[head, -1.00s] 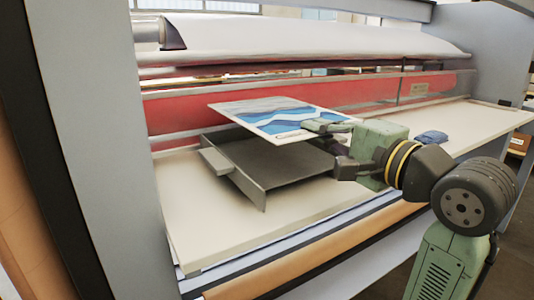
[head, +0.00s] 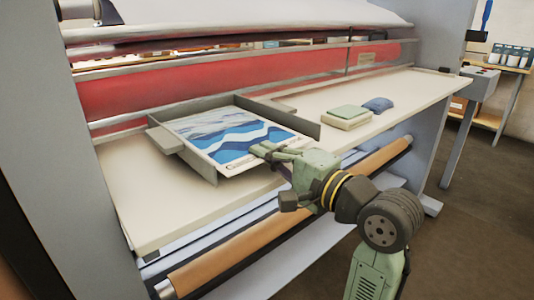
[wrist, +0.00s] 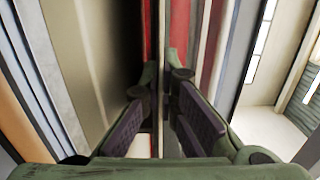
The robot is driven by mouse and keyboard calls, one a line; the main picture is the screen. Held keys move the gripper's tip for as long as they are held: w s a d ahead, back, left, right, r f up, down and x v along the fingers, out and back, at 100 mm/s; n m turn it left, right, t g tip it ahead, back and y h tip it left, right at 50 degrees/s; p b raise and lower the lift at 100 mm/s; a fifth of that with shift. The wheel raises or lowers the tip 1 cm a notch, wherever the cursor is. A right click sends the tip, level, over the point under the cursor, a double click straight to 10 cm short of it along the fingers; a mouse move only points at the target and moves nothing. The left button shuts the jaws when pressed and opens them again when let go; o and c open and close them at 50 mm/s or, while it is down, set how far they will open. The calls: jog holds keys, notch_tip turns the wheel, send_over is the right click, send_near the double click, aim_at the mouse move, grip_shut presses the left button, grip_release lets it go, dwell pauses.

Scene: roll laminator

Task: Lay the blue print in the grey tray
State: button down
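The blue print (head: 228,135), a flat sheet with blue and white waves and a pale upper part, is within the outline of the grey tray (head: 296,118) in the head view. The tray's back and right walls show beyond it, and its left side shows a grey handle block. I cannot tell whether the print rests flat on the tray floor, which it hides. My gripper (head: 264,152) is at the print's front right corner, its fingers shut on that edge. In the wrist view the print (wrist: 160,120) is a thin edge-on strip between the fingers of my gripper (wrist: 161,80).
The tray stands on the cream table (head: 140,195) of the laminator. A pale green and cream block (head: 347,117) and a blue bag-like item (head: 378,104) lie to its right. Red panels and rollers (head: 250,75) run behind. A brown roll (head: 270,235) runs below the front edge.

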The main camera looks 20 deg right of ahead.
jog(key=c, duration=2.3)
grip_release()
jog(key=shift+f, duration=0.15)
jog(key=o, duration=0.5)
jog(key=shift+r, duration=0.25)
jog(key=b+v, duration=0.1)
jog(key=v, duration=1.1)
jog(key=shift+b, duration=0.4)
jog(key=shift+s+f, duration=0.1)
